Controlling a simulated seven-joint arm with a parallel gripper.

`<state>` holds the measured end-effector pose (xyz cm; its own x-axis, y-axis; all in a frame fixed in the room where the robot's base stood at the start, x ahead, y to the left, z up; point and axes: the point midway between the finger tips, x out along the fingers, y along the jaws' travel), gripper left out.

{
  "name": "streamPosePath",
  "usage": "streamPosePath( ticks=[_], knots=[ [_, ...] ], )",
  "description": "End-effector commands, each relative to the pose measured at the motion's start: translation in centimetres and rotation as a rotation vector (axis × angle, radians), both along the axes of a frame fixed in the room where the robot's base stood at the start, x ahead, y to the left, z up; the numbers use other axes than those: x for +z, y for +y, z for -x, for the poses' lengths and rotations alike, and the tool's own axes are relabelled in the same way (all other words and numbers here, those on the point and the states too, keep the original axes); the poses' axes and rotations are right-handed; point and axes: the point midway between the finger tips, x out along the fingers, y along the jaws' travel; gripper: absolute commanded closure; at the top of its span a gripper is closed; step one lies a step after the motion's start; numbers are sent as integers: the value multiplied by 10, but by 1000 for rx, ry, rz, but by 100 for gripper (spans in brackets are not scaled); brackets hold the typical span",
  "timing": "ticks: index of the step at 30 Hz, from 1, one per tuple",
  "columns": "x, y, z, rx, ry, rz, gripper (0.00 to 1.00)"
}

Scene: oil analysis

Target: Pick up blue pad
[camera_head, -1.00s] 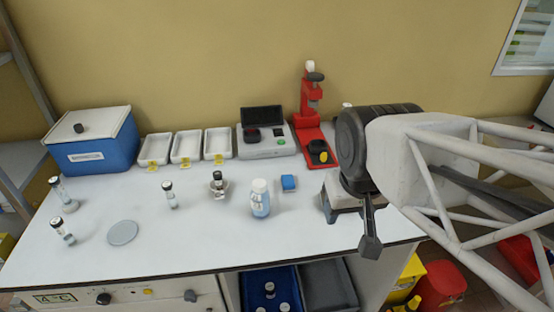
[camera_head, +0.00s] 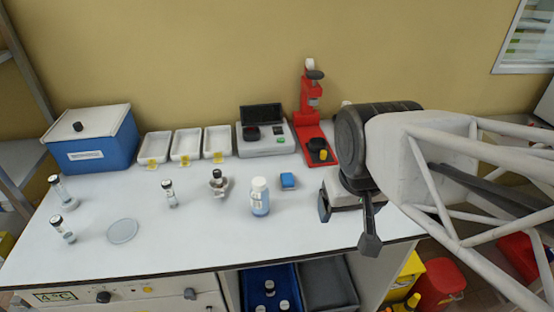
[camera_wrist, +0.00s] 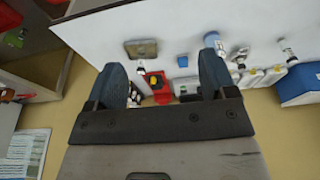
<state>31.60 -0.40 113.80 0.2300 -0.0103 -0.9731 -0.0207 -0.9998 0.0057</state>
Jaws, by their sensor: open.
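The blue pad (camera_head: 288,181) is a small blue block lying flat on the white bench, right of and a little behind a white-capped bottle (camera_head: 260,197). In the wrist view the pad (camera_wrist: 182,61) is small and lies between the lines of the two fingers, well beyond them. My gripper (camera_head: 347,224) is to the right of the pad and nearer the bench's front edge, apart from it. In the wrist view its two blue-grey fingers (camera_wrist: 162,65) are spread wide with nothing between them.
A pale box-shaped device (camera_head: 343,195) stands partly hidden behind my gripper. A red press (camera_head: 313,125) and a grey instrument (camera_head: 266,143) stand behind the pad. Trays (camera_head: 187,145), a blue box (camera_head: 93,140) and several vials are to the left. The bench in front of the pad is clear.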

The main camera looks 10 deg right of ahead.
Motion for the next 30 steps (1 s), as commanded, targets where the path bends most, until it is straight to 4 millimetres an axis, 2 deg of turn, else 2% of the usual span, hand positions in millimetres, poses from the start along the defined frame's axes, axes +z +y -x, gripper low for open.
streamPosePath(
  ticks=[8,14,20,30],
  knots=[
    [0,0,-1,-6,-2,-2,22],
    [-3,2,-10,-80,-28,-27,22],
    [-12,7,-34,-267,-89,-100,22],
    [-35,17,-90,-711,-218,-314,22]
  ],
)
